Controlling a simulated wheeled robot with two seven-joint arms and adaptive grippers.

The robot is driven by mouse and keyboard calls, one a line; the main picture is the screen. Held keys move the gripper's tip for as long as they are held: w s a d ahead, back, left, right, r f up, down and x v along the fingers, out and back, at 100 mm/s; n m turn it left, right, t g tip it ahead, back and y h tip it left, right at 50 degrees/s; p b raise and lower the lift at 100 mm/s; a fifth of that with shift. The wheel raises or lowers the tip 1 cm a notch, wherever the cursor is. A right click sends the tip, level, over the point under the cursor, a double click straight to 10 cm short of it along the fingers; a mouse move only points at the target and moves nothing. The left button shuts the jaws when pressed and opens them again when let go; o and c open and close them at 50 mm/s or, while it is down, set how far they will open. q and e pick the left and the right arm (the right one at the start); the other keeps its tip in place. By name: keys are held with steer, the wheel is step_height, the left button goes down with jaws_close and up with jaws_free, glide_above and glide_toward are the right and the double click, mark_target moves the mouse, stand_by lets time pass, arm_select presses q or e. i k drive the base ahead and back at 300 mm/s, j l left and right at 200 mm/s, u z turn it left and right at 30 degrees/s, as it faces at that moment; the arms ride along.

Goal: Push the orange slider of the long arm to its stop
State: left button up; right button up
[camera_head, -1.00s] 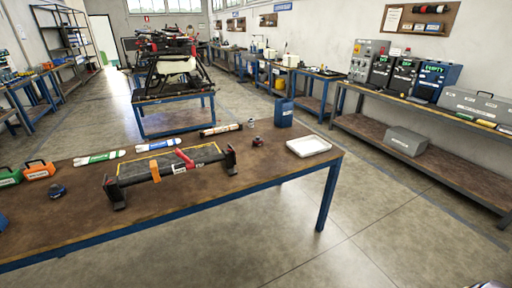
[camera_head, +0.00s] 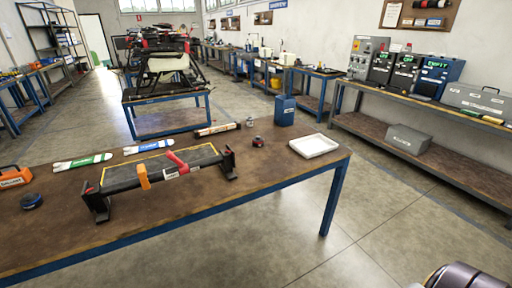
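The long black arm (camera_head: 122,184) lies across two dark supports on the brown table. The orange slider (camera_head: 143,176) sits around it, left of its middle. A red lever (camera_head: 177,161) sticks up at an angle to the slider's right, beside a white label on the arm. A gap of bare black arm shows between slider and lever. Neither of my grippers is in view. Only a dark rounded part, likely of my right arm, shows at the bottom right corner, well away from the table.
A yellow-outlined mat lies behind the arm. Also on the table (camera_head: 262,189) are a white tray (camera_head: 314,145), a blue container (camera_head: 284,111), an orange case (camera_head: 14,177), small tubes and dark round items. A drone (camera_head: 166,57) stands on a blue table behind. The table's front strip is clear.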

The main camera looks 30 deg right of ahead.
mark_target(142, 174)
steer(key=j+u, duration=0.15)
steer(key=j, duration=0.3)
steer(key=i+j+u, duration=0.2)
steer(key=j, duration=0.3)
steer(key=j+u, duration=0.15)
steer(key=j, duration=0.3)
steer(key=i, duration=0.05)
